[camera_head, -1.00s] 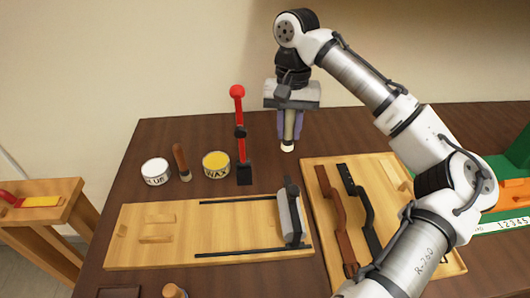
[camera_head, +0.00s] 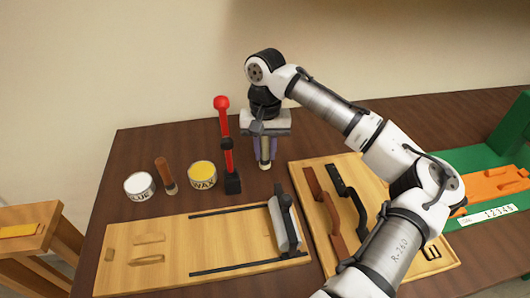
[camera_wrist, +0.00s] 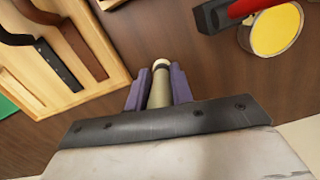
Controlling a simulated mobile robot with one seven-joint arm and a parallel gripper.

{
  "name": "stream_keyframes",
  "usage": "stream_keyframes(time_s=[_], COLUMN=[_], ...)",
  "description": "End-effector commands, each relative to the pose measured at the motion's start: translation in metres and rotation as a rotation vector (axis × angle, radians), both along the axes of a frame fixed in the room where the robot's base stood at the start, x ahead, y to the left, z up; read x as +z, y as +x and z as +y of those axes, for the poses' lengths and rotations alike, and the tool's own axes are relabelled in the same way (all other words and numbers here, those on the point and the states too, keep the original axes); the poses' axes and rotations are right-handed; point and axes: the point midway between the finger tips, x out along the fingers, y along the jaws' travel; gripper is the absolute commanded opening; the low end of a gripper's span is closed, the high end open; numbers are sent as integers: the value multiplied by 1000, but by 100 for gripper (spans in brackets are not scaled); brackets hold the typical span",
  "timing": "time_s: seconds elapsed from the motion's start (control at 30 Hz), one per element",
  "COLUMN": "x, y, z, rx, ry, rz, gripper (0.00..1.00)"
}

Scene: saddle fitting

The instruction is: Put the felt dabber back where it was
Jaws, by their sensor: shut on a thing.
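The felt dabber (camera_head: 265,159), a slim grey-olive handle with a cream tip, is in my gripper (camera_head: 264,146). It hangs upright, tip down, over the dark table behind the wooden jig board. In the wrist view the dabber (camera_wrist: 160,90) sits between the two purple fingers of my gripper (camera_wrist: 159,88), which are shut on it. I cannot tell whether its tip touches the table. No marked holder shows under it.
A red-knobbed lever clamp (camera_head: 226,145) stands close left of my gripper. Further left are the wax tin (camera_head: 202,175), a brown-handled tool (camera_head: 165,176) and the glue tin (camera_head: 139,186). The jig board (camera_head: 160,265) and a tray with straps (camera_head: 300,180) lie in front.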

Motion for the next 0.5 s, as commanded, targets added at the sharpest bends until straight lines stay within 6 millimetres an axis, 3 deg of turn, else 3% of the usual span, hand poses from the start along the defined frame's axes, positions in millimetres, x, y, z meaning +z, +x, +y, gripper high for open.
stream_keyframes(time_s=[0.13,0.5], x=[-16,-22], y=[0,0], z=[0,0], rx=[0,0], ry=[0,2], rz=[0,0], gripper=[0,0])
